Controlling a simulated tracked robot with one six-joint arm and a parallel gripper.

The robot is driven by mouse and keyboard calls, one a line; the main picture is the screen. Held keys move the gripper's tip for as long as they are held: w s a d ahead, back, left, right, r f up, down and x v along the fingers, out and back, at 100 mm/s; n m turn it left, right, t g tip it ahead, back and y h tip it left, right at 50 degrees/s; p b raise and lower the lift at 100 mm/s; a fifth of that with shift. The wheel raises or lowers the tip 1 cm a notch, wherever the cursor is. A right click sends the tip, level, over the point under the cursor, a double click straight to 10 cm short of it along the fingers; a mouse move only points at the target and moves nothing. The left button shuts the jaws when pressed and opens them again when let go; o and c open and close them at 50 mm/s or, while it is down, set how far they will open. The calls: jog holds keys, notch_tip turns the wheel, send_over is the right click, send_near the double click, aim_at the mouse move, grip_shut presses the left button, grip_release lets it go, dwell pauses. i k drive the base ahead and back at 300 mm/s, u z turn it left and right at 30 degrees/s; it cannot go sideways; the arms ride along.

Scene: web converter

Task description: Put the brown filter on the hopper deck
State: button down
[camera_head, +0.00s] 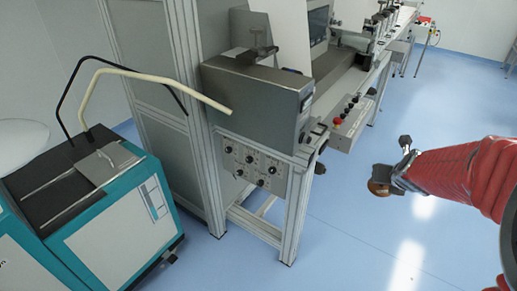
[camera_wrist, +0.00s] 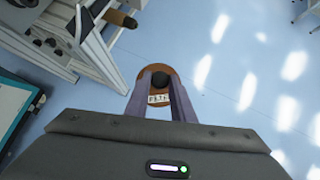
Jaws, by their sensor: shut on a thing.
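The brown filter (camera_head: 378,188) is a small round disc at the tip of my red arm, at the right of the head view. In the wrist view the brown filter (camera_wrist: 155,68) shows a dark round knob and a white label. My gripper (camera_wrist: 156,88) is shut on it, one finger on each side, and partly hides it. In the head view my gripper (camera_head: 385,180) holds it over open blue floor, apart from the machines. A teal and white cabinet with a dark top (camera_head: 50,180) stands at the left; I cannot tell whether that top is the hopper deck.
A grey machine housing (camera_head: 258,105) on an aluminium frame stands between the filter and the teal cabinet. A control box (camera_head: 345,125) with a red button juts out on its right. Curved black and cream bars (camera_head: 160,80) rise over the cabinet. The floor (camera_head: 350,240) around my gripper is clear.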

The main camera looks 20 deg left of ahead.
aim_at(61, 199)
jog(key=z, duration=0.35)
jog(key=i, duration=0.15)
jog(key=u, duration=1.7)
jog(key=i, duration=0.25)
jog(key=u, duration=1.6)
jog(key=k, duration=0.65)
jog(key=u, duration=0.05)
jog(key=i, duration=0.2)
jog(key=u, duration=0.2)
